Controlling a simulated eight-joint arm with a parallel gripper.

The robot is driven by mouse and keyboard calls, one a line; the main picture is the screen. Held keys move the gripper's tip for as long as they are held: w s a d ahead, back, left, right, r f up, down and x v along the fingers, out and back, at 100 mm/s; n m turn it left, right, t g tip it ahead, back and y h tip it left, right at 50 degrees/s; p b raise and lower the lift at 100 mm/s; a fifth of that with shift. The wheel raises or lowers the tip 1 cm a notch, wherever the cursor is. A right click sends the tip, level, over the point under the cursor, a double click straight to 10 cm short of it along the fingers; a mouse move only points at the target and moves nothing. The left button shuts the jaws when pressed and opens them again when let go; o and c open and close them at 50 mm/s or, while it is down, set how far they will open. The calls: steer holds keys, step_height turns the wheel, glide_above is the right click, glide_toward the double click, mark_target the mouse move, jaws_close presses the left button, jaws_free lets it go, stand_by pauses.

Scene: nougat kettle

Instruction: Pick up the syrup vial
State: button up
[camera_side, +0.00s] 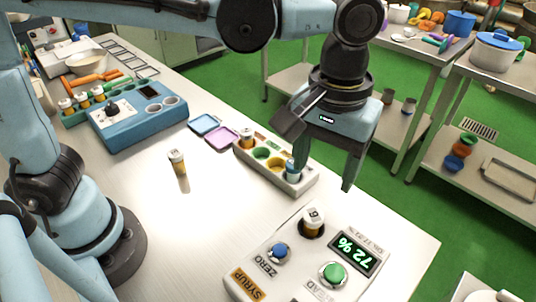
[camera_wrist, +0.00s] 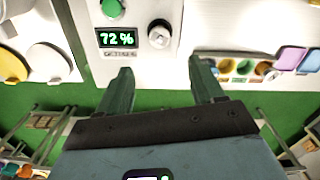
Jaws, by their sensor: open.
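A white-capped vial (camera_side: 313,216) with an amber body stands upright in the socket of a white instrument (camera_side: 297,257) marked SYRUP, whose display reads 72 %. Its cap (camera_wrist: 159,36) shows in the wrist view beyond the fingertips, roughly between their lines. My gripper (camera_side: 322,184) is open and empty, pointing down above the bench, behind the vial in the side view. Its two fingers (camera_wrist: 160,66) are apart in the wrist view, with nothing between them. The vial's lower part is hidden in the socket.
An amber vial (camera_side: 177,162) stands alone on the bench. A beige rack (camera_side: 312,183) with coloured wells holds vials near my gripper's left finger. Pink (camera_side: 222,138) and blue (camera_side: 205,123) trays and a blue device (camera_side: 138,112) lie farther left.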

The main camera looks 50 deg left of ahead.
mark_target(313, 214)
step_height(313, 214, down, 7)
steer(key=shift+d+r, duration=0.1)
steer(key=shift+r, duration=0.1)
steer(key=shift+s+f, duration=0.2)
steer(key=shift+f, duration=1.15)
steer(key=shift+s+f, duration=0.15)
steer(key=shift+f, duration=1.2)
steer(key=c, duration=1.2)
steer(key=shift+r, duration=0.15)
